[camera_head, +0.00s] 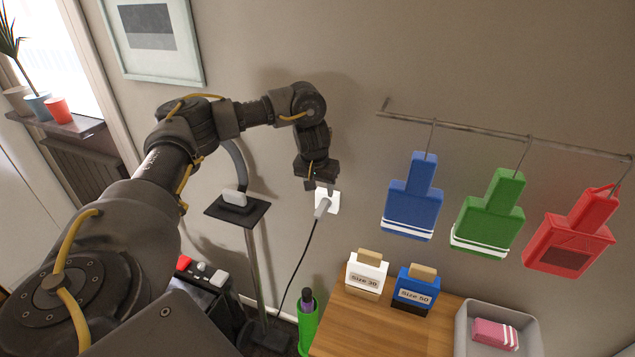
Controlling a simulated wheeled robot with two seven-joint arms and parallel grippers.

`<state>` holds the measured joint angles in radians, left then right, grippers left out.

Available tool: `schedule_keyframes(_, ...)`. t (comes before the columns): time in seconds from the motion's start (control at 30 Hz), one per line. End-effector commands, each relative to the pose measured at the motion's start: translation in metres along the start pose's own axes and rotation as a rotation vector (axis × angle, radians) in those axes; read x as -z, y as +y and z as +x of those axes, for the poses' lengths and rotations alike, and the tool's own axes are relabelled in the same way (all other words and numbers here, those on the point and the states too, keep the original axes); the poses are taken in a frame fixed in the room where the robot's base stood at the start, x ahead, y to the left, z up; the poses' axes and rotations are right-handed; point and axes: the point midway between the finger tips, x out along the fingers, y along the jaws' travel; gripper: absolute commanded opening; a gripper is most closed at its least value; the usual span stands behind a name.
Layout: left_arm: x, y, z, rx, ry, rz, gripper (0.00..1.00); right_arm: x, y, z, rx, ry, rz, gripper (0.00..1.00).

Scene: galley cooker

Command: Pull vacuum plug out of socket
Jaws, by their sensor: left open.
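The grey vacuum plug (322,208) sits at the white wall socket (333,201) in the middle of the wall. A dark cord (297,267) hangs from it down toward the floor. My left gripper (322,188) is open, just above the plug and socket, with its fingers pointing down. It covers the upper edge of the socket plate. I cannot tell whether a finger touches the plug. My right gripper is not in view.
A dark stand (238,209) with a small white item is left of the socket. Blue (411,205), green (489,215) and red (570,235) bags hang from a rail at right. A wooden table (345,325) holds boxes and a grey bin (467,313). A green cylinder (307,325) stands beside it.

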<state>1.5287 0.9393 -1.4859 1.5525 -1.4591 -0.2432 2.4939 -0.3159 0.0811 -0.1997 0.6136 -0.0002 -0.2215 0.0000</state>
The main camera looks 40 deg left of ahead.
Motion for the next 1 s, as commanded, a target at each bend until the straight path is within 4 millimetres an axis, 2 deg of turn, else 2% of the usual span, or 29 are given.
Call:
schedule_keyframes(0.03, -0.002, 0.0, 0.014, 0.001, -0.004, -0.002, 0.47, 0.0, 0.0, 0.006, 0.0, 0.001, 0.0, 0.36)
schedule_keyframes(0.13, -0.003, -0.001, 0.033, 0.001, -0.005, -0.003, 0.47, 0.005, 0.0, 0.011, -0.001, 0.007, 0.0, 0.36)
schedule_keyframes(0.33, -0.002, -0.004, 0.06, 0.004, -0.003, -0.005, 0.47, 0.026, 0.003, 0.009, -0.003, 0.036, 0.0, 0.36)
schedule_keyframes(0.5, -0.001, -0.003, 0.076, 0.002, -0.002, -0.004, 0.47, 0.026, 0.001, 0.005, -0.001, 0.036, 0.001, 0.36)
schedule_keyframes(0.87, -0.001, -0.003, 0.083, 0.002, 0.0, -0.004, 0.47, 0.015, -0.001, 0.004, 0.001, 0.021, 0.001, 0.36)
schedule_keyframes(0.9, -0.001, -0.003, 0.083, 0.002, 0.0, -0.004, 0.46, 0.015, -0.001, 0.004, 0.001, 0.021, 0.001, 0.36)
schedule_keyframes(1.0, -0.001, -0.003, 0.083, 0.002, 0.0, -0.004, 0.33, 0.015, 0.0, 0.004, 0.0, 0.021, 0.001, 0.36)
